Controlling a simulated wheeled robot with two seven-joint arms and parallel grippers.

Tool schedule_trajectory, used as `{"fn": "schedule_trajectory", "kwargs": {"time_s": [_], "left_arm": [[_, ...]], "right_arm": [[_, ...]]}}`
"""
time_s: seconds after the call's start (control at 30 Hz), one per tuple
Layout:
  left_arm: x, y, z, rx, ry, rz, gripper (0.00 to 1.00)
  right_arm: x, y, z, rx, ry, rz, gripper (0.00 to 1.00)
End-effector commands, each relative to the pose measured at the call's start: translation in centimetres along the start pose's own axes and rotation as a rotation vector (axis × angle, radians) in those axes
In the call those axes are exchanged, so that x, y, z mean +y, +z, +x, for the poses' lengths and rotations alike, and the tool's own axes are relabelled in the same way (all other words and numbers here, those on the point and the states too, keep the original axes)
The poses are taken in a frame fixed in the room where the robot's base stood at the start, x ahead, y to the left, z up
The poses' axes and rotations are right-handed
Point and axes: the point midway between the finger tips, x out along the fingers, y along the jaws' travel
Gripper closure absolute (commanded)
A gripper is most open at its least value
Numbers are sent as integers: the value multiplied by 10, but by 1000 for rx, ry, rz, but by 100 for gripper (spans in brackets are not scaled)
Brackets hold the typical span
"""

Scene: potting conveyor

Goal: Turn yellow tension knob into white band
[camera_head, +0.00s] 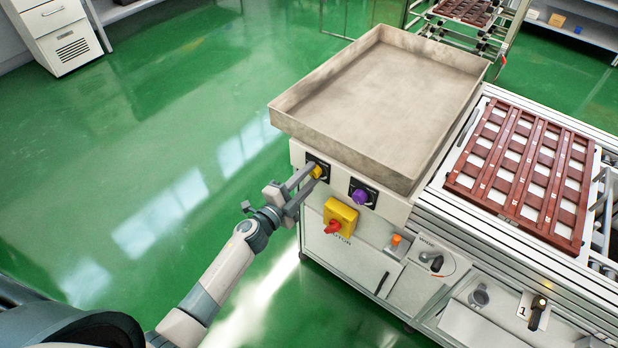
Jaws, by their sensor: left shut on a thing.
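The yellow tension knob (316,172) sits on a dark square plate at the upper left of the machine's front panel. My left gripper (311,171) reaches in from the left and is shut on the yellow knob, its fingers on either side of it. The fingers cover part of the knob and plate, and I cannot make out a white band or the knob's pointer. My right gripper is not in view.
A purple knob (360,196) is close on the right, and a yellow box with a red switch (339,217) is just below. A grey metal tray (300,128) overhangs the panel above. A brown grid tray (463,181) lies on the conveyor. Green floor (150,150) is open at left.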

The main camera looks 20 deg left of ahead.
Motion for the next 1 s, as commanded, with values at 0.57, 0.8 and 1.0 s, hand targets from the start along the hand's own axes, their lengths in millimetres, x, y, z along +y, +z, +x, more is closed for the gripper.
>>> {"fn": "schedule_trajectory", "kwargs": {"time_s": [0.57, 0.8, 1.0], "left_arm": [[2, 0, -1, 0, 3, 34, 62], [1, 0, 0, 0, 1, 33, 51], [1, 0, -2, 0, 1, 33, 51]], "right_arm": [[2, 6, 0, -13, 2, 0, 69], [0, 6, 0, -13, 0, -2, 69], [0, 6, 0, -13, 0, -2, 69]]}}
